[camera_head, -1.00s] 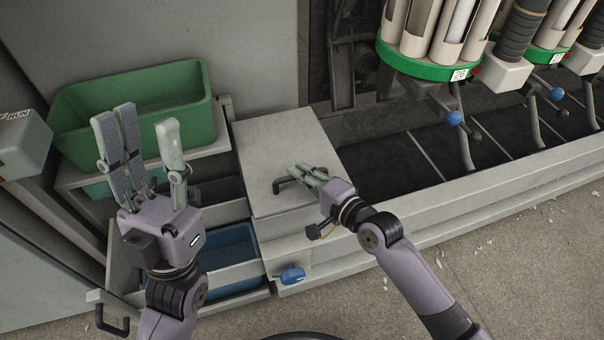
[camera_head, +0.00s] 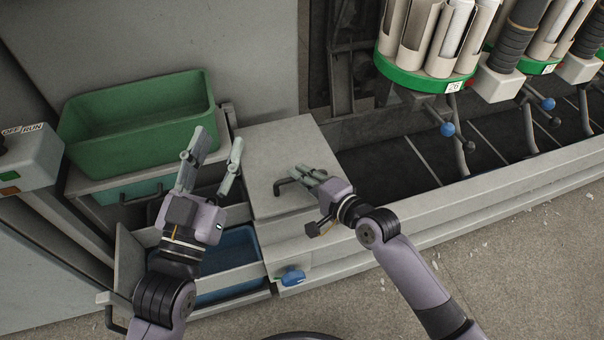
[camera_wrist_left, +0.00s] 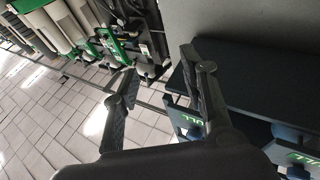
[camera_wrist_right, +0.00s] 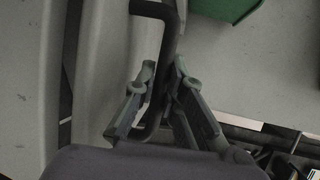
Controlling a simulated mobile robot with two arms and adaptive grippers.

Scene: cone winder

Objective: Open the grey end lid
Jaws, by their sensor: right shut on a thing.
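The grey end lid (camera_head: 280,150) is a flat grey panel at the end of the machine, right of the green bin. It lies shut. My right gripper (camera_head: 308,175) is at the lid, shut on the handle. The right wrist view shows the handle (camera_wrist_right: 168,60) between its two fingers (camera_wrist_right: 160,80). My left gripper (camera_head: 217,155) is raised left of the lid, in front of the green bin, with its fingers apart and nothing between them. The left wrist view also shows the gap between its fingers (camera_wrist_left: 160,85).
A green bin (camera_head: 140,140) stands on a shelf at the left, with a blue bin (camera_head: 235,290) lower down. A switch box (camera_head: 30,160) is at the far left. A blue knob (camera_head: 292,277) is below the lid. Spindles with green rings (camera_head: 425,72) stand at the right.

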